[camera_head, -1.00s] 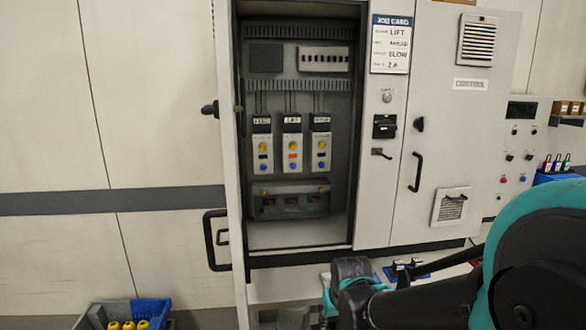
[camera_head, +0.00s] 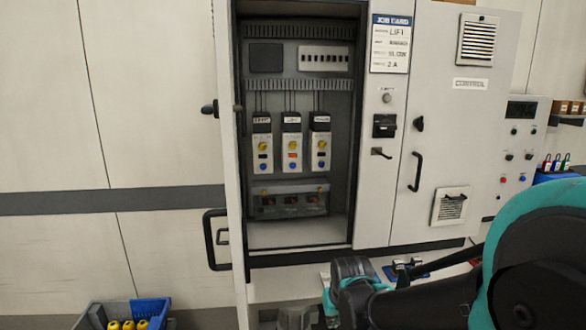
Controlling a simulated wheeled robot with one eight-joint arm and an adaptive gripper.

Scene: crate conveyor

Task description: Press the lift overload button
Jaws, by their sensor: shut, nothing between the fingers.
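The lift overload relay is the middle (camera_head: 292,145) of three pale modules inside the open control cabinet (camera_head: 372,220). It has a yellow dial at the top, an orange-red button (camera_head: 292,155) below it and a blue button (camera_head: 292,166) at the bottom. The label above it is too small to read surely. The job card (camera_head: 391,44) at the cabinet's top reads LIFT and 2 A. My gripper (camera_head: 338,290) is low in front of the cabinet, partly hidden by my arm, with nothing held. It is well below the modules and apart from them.
Similar modules stand left (camera_head: 263,146) and right (camera_head: 320,146) of the middle one. The closed cabinet door (camera_head: 455,130) is at right, the swung door's handle (camera_head: 216,240) at left. A crate (camera_head: 150,310) with yellow items sits low left. The space before the opening is clear.

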